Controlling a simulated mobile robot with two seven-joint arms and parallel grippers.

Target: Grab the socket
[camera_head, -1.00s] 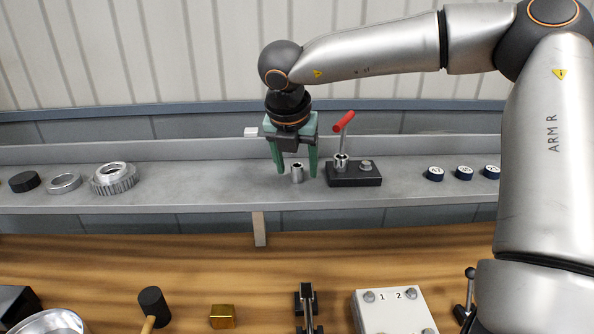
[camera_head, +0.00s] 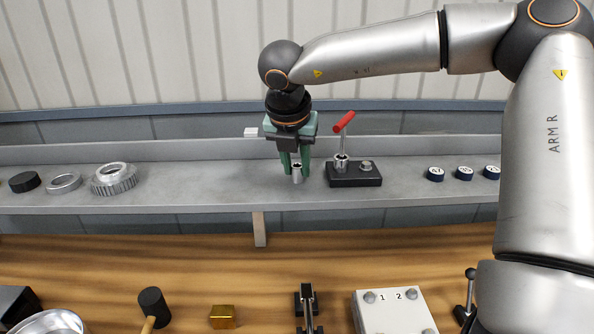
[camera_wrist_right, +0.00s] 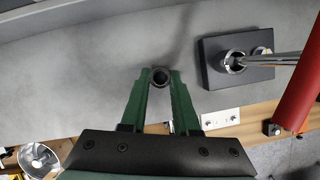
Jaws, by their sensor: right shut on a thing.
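The socket (camera_head: 297,174) is a small silver cylinder with a dark open top, standing upright on the grey shelf. My right gripper (camera_head: 296,168) reaches down from above with its green fingers shut on the socket's sides. In the right wrist view the socket (camera_wrist_right: 160,77) sits between the two green fingertips (camera_wrist_right: 160,84). My left gripper is in neither view.
Close right of the socket is a black block (camera_head: 354,179) bearing a silver socket and a red-handled tool (camera_head: 344,123). The shelf (camera_head: 215,185) is clear left of the gripper.

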